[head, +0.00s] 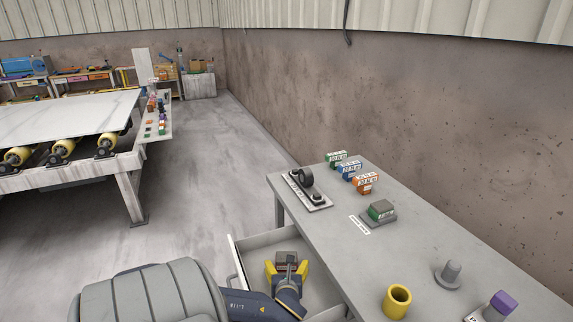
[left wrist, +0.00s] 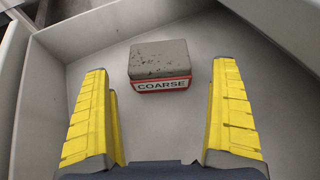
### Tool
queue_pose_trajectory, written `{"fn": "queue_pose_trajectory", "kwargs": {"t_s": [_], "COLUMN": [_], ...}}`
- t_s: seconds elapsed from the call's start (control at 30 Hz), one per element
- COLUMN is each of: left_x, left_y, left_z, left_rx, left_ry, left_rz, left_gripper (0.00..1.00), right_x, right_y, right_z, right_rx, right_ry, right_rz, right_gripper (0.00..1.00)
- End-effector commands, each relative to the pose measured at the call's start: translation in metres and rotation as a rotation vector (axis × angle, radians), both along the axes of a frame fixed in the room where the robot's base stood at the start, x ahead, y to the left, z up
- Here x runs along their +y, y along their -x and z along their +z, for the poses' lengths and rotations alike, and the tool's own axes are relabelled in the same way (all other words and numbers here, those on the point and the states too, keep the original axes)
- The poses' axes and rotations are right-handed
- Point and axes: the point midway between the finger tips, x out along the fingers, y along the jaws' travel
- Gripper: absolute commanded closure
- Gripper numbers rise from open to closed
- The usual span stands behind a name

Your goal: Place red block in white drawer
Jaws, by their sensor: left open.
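The red block (head: 287,257), grey on top with a red band reading COARSE, lies on the floor of the open white drawer (head: 238,262). In the left wrist view the block (left wrist: 160,67) sits just beyond and between the fingertips, with gaps on both sides. My left gripper (head: 286,268) is inside the drawer, its yellow fingers spread and empty. The drawer walls (left wrist: 18,95) show around the block in the left wrist view. My right gripper is not in view.
The grey table (head: 420,245) beside the drawer carries green (head: 337,158), blue (head: 351,171) and orange-red (head: 366,183) blocks. A green-sided block (head: 381,211) rests on a grey pad. A yellow cup (head: 397,301) stands nearer. A wall (head: 450,130) rises behind.

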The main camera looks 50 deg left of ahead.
Motion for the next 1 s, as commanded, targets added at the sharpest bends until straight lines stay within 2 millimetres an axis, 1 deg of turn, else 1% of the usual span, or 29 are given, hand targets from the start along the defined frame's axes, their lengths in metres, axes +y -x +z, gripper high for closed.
{"fn": "queue_pose_trajectory", "kwargs": {"t_s": [0.03, 0.2, 0.3, 0.5, 0.7, 1.0], "left_x": [-0.008, -0.031, -0.043, -0.059, -0.065, -0.066], "left_y": [0.006, 0.022, 0.03, 0.041, 0.046, 0.047], "left_z": [0.003, 0.015, 0.02, 0.029, 0.033, 0.034], "left_rx": [0.001, -0.001, 0.001, 0.001, 0.0, -0.001], "left_ry": [0.004, 0.004, 0.003, 0.002, 0.0, -0.001], "left_rz": [-0.001, 0.0, -0.001, -0.001, 0.001, 0.0], "left_gripper": [0.06, 0.06, 0.06, 0.06, 0.06, 0.06], "right_x": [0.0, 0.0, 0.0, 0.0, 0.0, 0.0], "right_y": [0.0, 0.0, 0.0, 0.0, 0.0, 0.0], "right_z": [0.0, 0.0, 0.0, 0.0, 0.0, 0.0], "right_rx": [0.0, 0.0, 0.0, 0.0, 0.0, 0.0], "right_ry": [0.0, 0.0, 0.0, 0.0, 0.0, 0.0], "right_rz": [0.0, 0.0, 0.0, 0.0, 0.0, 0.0], "right_gripper": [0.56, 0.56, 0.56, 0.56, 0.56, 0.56]}}
